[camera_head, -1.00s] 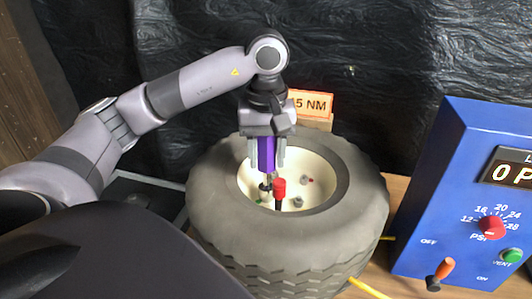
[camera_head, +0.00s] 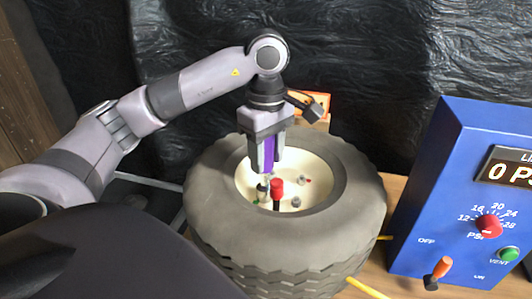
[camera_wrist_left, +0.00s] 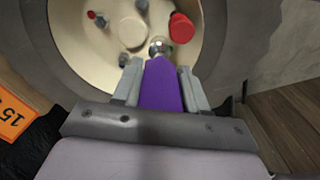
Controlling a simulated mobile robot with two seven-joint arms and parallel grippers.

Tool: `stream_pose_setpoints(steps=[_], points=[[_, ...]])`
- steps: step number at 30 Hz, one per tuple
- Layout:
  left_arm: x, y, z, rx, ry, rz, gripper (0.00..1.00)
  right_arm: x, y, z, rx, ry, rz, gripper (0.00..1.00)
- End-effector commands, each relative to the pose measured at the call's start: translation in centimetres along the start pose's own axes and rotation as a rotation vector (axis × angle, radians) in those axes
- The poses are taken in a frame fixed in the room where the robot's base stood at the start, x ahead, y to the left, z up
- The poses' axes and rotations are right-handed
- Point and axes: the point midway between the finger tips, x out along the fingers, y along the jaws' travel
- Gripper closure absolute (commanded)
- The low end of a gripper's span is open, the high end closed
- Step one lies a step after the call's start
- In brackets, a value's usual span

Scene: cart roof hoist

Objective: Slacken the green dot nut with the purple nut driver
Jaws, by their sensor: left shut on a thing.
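My left gripper (camera_head: 265,165) is shut on the purple nut driver (camera_head: 269,152) and holds it upright over the wheel. The driver's shaft points down into the pale hub. My right gripper is not in view.
The hub (camera_head: 315,180) sits inside a grey tire (camera_head: 345,225). A blue gauge box (camera_head: 450,190) stands at the right. An orange sign (camera_head: 313,104) stands behind the tire.

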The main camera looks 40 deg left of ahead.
Motion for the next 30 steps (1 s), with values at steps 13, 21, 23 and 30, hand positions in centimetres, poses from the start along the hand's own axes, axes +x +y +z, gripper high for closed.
stream_pose_setpoints(steps=[13,21,23,30], points=[[-0.3,0.2,0.0,-0.2,0.0,0.001,1.0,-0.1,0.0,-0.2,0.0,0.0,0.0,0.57],[-1.9,0.2,0.0,-0.197,0.0,0.002,1.0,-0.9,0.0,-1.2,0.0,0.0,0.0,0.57],[-2.3,0.2,0.0,-0.197,0.0,0.002,1.0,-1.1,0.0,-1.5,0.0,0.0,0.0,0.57],[-3.7,0.2,0.0,-0.197,0.0,0.002,1.0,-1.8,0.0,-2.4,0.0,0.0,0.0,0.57]])
